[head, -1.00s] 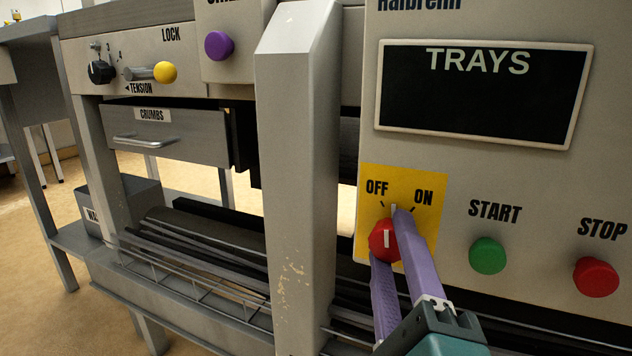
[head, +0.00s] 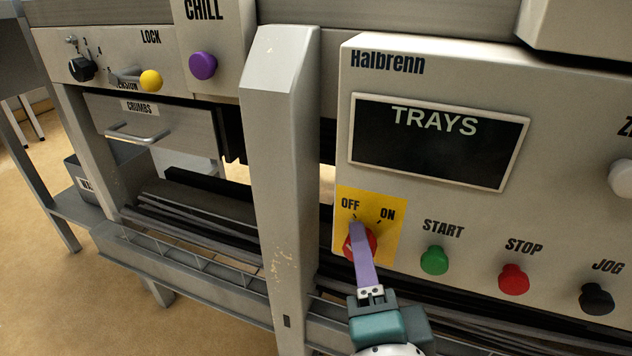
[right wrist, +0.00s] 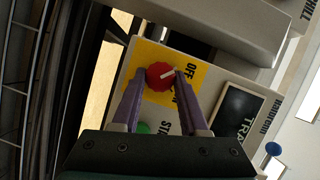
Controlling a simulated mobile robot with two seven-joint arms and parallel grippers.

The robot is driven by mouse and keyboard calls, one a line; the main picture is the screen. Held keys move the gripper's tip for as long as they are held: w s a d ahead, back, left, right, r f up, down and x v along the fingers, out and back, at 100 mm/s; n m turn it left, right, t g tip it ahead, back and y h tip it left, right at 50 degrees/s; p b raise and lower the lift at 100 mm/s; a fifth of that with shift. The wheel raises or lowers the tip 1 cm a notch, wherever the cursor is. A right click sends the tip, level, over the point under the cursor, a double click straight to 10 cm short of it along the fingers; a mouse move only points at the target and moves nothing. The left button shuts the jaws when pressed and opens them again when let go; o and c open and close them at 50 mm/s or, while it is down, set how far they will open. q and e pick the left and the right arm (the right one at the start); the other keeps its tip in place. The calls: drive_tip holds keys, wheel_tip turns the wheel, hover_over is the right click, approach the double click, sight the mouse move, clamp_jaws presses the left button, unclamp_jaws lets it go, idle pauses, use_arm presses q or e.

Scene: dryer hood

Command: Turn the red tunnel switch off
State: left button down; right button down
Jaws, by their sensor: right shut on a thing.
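The red tunnel switch (head: 373,243) is a round knob on a yellow plate (head: 390,240) marked OFF and ON. My right gripper (head: 358,232) has purple fingers and is shut on the knob. In the head view one finger covers much of the knob and hides its pointer. In the right wrist view the knob (right wrist: 158,76) sits between the two fingertips (right wrist: 160,76), and its white line slants toward the OFF lettering. My left gripper is not in view.
Green START (head: 434,260), red STOP (head: 513,279) and black JOG (head: 597,298) buttons lie right of the switch. The TRAYS display (head: 437,140) is above. A grey upright post (head: 284,190) stands close on the left. Dark bars lie below.

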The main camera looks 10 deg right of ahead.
idle(0.4)
drive_tip(key=shift+c, duration=2.2)
unclamp_jaws()
drive_tip(key=p+v, duration=0.2)
drive_tip(key=v, duration=0.8)
drive_tip(key=shift+a+r, duration=0.1)
